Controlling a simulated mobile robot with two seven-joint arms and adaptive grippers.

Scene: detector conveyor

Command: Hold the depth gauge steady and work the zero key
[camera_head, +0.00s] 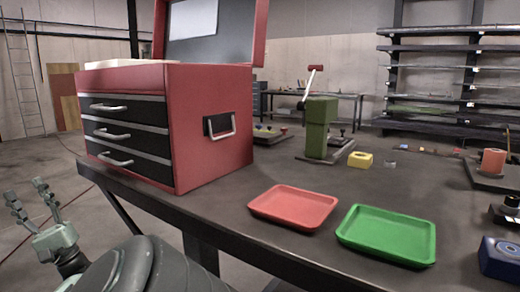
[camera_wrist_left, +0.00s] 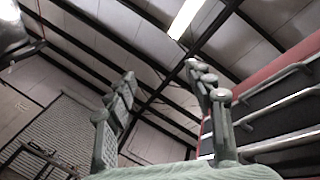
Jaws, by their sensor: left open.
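My left gripper (camera_head: 27,192) is open and empty, pointing up at the lower left of the head view, off the table's edge and left of the red tool chest. In the left wrist view its two fingers (camera_wrist_left: 161,76) stand apart with nothing between them, against the ceiling. No depth gauge or zero key can be clearly made out. A blue block with a dark round part (camera_head: 503,250) is cut off at the right edge. A small yellow block (camera_head: 360,159) sits mid-table; I cannot tell whether either is the gauge. My right gripper is not in view.
The red tool chest (camera_head: 215,125) stands on the dark table (camera_head: 300,178) near my left gripper. A red tray (camera_head: 293,189) and a green tray (camera_head: 350,232) lie in front. A green upright press-like fixture (camera_head: 318,127) stands behind them. An orange cylinder (camera_head: 493,162) is at right.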

